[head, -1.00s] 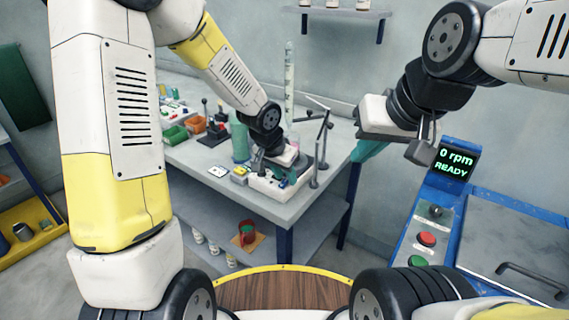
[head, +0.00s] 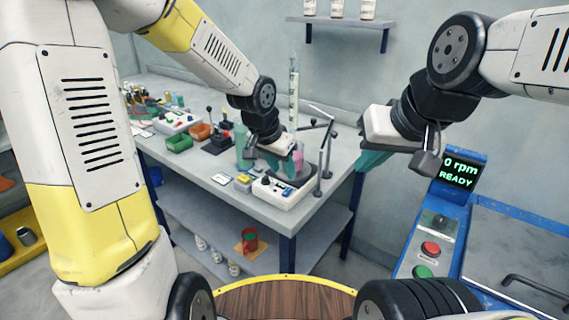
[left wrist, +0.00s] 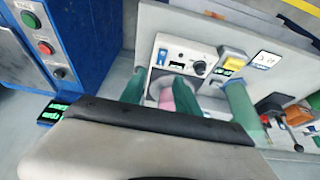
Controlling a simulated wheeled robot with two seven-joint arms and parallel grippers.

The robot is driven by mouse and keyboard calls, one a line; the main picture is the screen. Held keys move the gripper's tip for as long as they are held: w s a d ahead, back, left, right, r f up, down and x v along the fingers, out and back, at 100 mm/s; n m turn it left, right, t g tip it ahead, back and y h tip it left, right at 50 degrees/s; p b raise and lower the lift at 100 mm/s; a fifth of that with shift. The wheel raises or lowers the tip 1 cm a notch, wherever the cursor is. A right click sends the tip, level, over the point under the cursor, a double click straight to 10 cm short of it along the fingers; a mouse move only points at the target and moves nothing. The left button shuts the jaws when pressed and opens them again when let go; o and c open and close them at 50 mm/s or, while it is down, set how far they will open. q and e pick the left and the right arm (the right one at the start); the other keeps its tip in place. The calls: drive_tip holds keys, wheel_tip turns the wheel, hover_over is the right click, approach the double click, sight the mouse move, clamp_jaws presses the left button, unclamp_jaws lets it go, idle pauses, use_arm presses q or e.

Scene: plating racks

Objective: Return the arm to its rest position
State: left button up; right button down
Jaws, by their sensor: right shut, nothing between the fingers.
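My left gripper (head: 276,160) is over the far side of a white device with knobs (head: 283,196) on the bench. Its green fingers show spread apart in the left wrist view (left wrist: 185,105). A pink object (head: 298,160) stands by the fingers; it also shows between them in the left wrist view (left wrist: 182,100). I see no sign that it is gripped. My right gripper (head: 372,160) hangs in the air off the bench's right end. Its green fingers are shut and empty, partly hidden by its white body.
A stand with thin rods (head: 325,150) is close right of my left gripper. A green bin (head: 179,143) and an orange bin (head: 200,132) are further left on the bench (head: 205,165). A blue machine (head: 415,245) with buttons and a display is at the right.

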use_arm(q)
drive_tip(key=s+a+r+n+t, duration=0.1)
drive_tip(key=s+a+r+n, duration=0.2)
drive_tip(key=s+a+r, duration=0.3)
drive_tip(key=s+a+r+n+t, duration=0.1)
drive_tip(key=s+a+r+n, duration=0.2)
drive_tip(key=s+a+r, duration=0.4)
drive_tip(key=s+r, duration=0.1)
drive_tip(key=s, duration=0.4)
drive_tip(key=shift+n+y, duration=0.3)
